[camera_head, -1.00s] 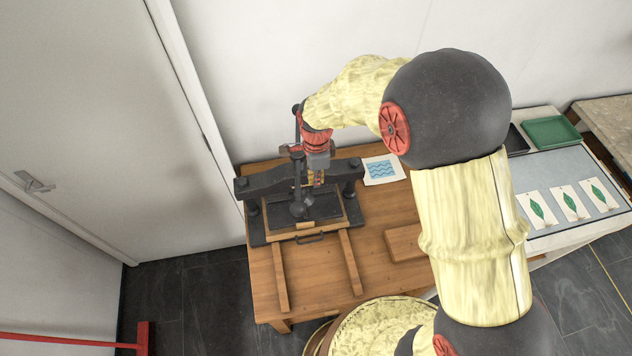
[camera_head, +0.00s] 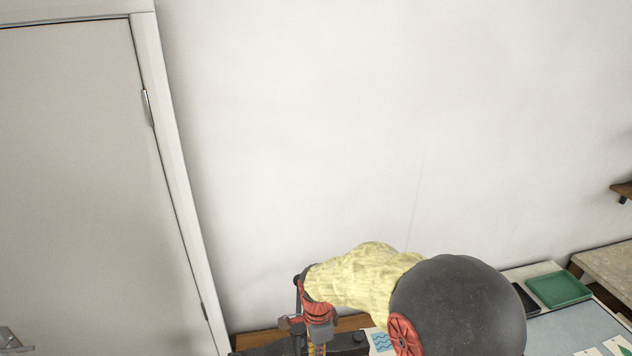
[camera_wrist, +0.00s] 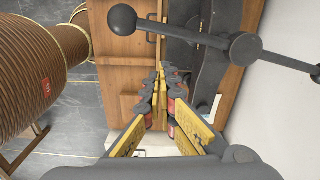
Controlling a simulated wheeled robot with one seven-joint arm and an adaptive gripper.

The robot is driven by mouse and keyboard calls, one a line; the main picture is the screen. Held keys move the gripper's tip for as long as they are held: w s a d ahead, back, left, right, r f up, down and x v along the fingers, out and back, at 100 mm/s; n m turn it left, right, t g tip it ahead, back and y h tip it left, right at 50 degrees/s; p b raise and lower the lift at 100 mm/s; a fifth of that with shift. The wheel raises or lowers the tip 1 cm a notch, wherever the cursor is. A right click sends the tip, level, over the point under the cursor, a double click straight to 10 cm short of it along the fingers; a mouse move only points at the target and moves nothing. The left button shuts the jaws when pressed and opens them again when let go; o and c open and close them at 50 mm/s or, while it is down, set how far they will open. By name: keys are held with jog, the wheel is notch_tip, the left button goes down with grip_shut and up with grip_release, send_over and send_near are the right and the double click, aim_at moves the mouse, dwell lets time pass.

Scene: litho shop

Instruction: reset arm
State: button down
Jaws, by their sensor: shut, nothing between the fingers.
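My arm reaches over the bench from the right in the head view. My gripper (camera_head: 318,349) points down beside the press and is partly cut off by the bottom edge. In the wrist view my gripper (camera_wrist: 160,72) has its yellow-padded fingers together with nothing between them. The dark press (camera_head: 350,341) shows only its top in the head view. Its handle bar (camera_wrist: 188,36) with ball knobs crosses the wrist view just beyond the fingertips. I cannot tell whether the fingers touch the press.
The wooden bench (camera_wrist: 125,58) lies below my gripper. A blue-patterned print (camera_head: 382,340) lies on it. A green tray (camera_head: 558,289) and a small black tray (camera_head: 526,300) stand on the right-hand table. A closed door (camera_head: 80,180) is at left.

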jog(key=s+d+n+t+b, duration=0.5)
jog(key=s+d+n+b, duration=0.9)
jog(key=b, duration=1.2)
jog(key=shift+s+d+r+n+t, duration=0.15)
jog(key=shift+s+d+n+t, duration=0.2)
jog(key=shift+s+d, duration=2.6)
jog(key=shift+s+a, duration=0.65)
jog(key=shift+a, duration=0.05)
dwell(1.8)
